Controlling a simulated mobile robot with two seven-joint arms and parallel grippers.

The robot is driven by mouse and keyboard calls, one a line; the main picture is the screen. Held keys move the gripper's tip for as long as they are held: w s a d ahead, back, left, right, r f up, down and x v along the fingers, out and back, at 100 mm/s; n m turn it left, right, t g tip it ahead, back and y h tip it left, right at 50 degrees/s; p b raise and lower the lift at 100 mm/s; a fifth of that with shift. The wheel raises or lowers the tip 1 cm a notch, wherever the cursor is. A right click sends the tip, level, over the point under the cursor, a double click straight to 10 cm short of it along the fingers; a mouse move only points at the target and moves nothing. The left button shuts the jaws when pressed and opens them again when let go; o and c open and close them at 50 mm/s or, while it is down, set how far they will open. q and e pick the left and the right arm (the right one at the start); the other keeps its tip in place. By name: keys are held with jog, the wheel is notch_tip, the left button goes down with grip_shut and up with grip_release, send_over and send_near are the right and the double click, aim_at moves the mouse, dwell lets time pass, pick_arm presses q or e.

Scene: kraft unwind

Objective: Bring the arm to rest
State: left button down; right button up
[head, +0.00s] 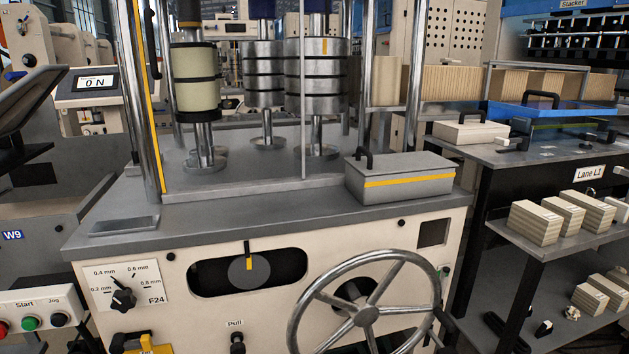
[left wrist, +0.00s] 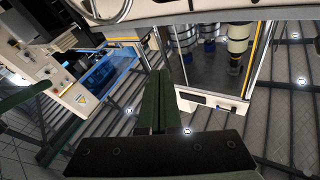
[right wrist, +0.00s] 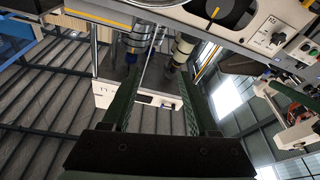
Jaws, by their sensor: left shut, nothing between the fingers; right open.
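My left gripper (left wrist: 158,75) shows in the left wrist view. Its two green fingers are pressed together with nothing between them. My right gripper (right wrist: 160,76) shows in the right wrist view. Its green fingers stand wide apart, with nothing held. Neither gripper shows in the head view. Both wrist views are turned over, with the machine front along the top and floor or ceiling structure around it. I cannot tell the distance from either gripper to the machine, and neither visibly touches it.
A grey-topped machine (head: 270,228) stands ahead, with a spoked handwheel (head: 366,316) at its front and a lidded grey box (head: 400,180) on top. Metal posts and rolls rise behind. A shelf rack (head: 545,165) with pale blocks is at the right, a Start/Jog button panel (head: 40,310) at lower left.

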pick_arm(q)
jog(key=s+a+f+n+g+y+p, duration=0.1)
jog(key=s+f+g+p, duration=0.3)
jog(key=p, duration=0.4)
jog(key=s+a+f+n+g+y+p, duration=0.1)
jog(key=s+f+n+g+y+p, duration=0.2)
jog(key=s+f+g+p, duration=0.2)
notch_tip(320, 180, down, 4)
jog(key=g+p, duration=0.1)
jog(key=p, duration=0.2)
jog(key=shift+a+f+g+y+p, duration=0.2)
jog(key=shift+g+y+p, duration=0.1)
pick_arm(e)
jog(key=s+d+f+m+g+h, duration=0.2)
jog(key=s+f+m+g+h, duration=0.2)
jog(key=s+f+g, duration=0.5)
notch_tip(320, 180, down, 4)
jog(key=shift+d+f+g+h, duration=0.2)
jog(key=shift+g+h, duration=0.1)
jog(key=shift+g, duration=0.5)
